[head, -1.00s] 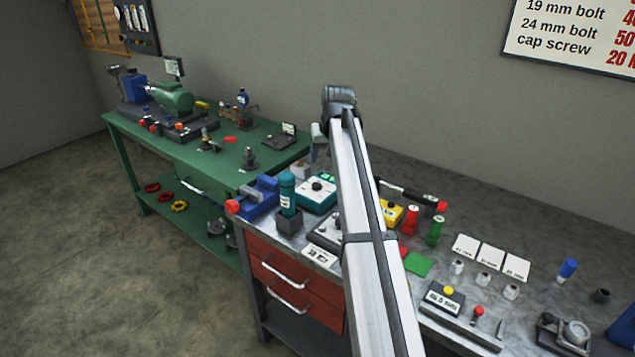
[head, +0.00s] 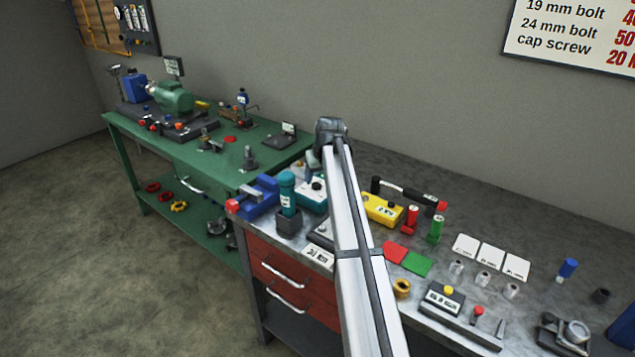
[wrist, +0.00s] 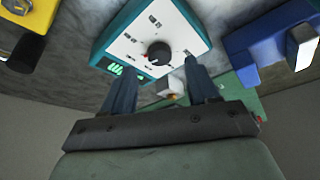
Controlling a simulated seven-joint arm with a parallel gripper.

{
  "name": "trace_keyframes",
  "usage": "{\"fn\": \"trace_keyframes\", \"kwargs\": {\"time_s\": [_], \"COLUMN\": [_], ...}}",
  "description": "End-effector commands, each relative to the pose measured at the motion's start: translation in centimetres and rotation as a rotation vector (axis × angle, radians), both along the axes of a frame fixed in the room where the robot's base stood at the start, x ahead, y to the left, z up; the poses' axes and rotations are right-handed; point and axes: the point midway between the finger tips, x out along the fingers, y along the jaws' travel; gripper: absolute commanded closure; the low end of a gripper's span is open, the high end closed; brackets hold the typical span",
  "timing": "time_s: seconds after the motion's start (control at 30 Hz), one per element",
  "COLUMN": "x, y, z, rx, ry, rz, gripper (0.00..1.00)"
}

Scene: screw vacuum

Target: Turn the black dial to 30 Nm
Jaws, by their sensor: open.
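The black dial (wrist: 159,53) sits on the white face of a teal box (wrist: 104,37) in the wrist view. A red mark shows at the dial's left side. Small labels surround it, too small to read, and a green display is at the box's lower left edge. In the head view the teal box (head: 309,198) is partly hidden by my arm, with the black knob just visible on top. My gripper (wrist: 158,66) is open and empty, with one finger on each side below the dial in the picture. I cannot tell whether a finger touches the box.
A blue vise (wrist: 262,48) stands right of the box in the wrist view, and a yellow box (wrist: 22,14) is on its left. In the head view a teal cylinder (head: 287,190) stands in a dark holder close by. Red and green pads (head: 418,264) lie on the bench.

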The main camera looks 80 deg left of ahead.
Motion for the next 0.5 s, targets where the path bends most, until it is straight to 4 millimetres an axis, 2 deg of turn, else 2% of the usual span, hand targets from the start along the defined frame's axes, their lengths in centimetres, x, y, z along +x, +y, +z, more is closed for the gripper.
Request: {"fn": "trace_keyframes", "kwargs": {"time_s": [0.2, 0.5], "x": [-0.2, -0.3], "y": [1.0, 1.4], "z": [-2.4, -3.4], "rx": [-0.001, 0.0], "ry": [0.0, 0.0], "rz": [0.0, 0.0], "gripper": [0.41, 0.41]}}
